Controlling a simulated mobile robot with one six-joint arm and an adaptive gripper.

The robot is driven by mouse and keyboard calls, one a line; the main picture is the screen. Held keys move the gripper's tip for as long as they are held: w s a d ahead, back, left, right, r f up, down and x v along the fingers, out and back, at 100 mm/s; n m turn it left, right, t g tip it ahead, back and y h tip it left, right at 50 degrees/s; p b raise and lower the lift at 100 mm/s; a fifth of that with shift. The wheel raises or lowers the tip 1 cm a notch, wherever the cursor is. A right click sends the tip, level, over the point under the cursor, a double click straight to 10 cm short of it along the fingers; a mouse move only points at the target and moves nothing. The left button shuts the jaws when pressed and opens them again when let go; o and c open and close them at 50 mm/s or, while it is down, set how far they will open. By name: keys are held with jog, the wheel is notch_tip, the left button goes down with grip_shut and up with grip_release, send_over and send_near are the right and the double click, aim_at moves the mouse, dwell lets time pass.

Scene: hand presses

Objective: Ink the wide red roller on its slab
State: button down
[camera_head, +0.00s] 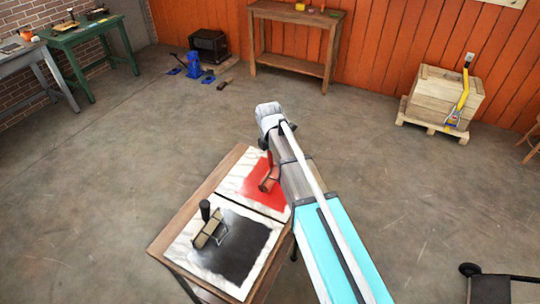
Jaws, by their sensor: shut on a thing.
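A red roller (266,182) shows at the left side of my arm, over the red ink patch (252,187) on a white marbled slab (234,175). My arm hides the rest of the roller, including its handle. I cannot tell from this view whether the roller touches the ink. My arm crosses above the right side of the slab, and my gripper is hidden behind it.
A second marbled slab (190,250) with black ink (238,246) and a black-handled roller (209,228) is nearer on the same wooden table (167,236). A wooden crate (446,95) stands far right. Open concrete floor surrounds the table.

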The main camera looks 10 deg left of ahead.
jog(key=shift+w+a, duration=0.1)
jog(key=shift+w+a, duration=0.3)
jog(key=shift+a, duration=0.5)
jog(key=shift+w+a, duration=0.25)
jog(key=shift+a, duration=0.65)
jog(key=shift+w+a, duration=0.35)
jog(key=shift+a, duration=0.5)
jog(key=shift+w+a, duration=0.3)
jog(key=shift+a, duration=0.55)
jog(key=shift+d, duration=0.15)
jog(key=shift+s+d, duration=0.35)
jog(key=shift+d, duration=0.5)
jog(key=shift+s+d, duration=0.35)
jog(key=shift+d, duration=0.45)
jog(key=shift+s+d, duration=0.3)
jog(key=shift+d, duration=0.6)
jog(key=shift+s+d, duration=0.3)
jog(key=shift+d, duration=0.65)
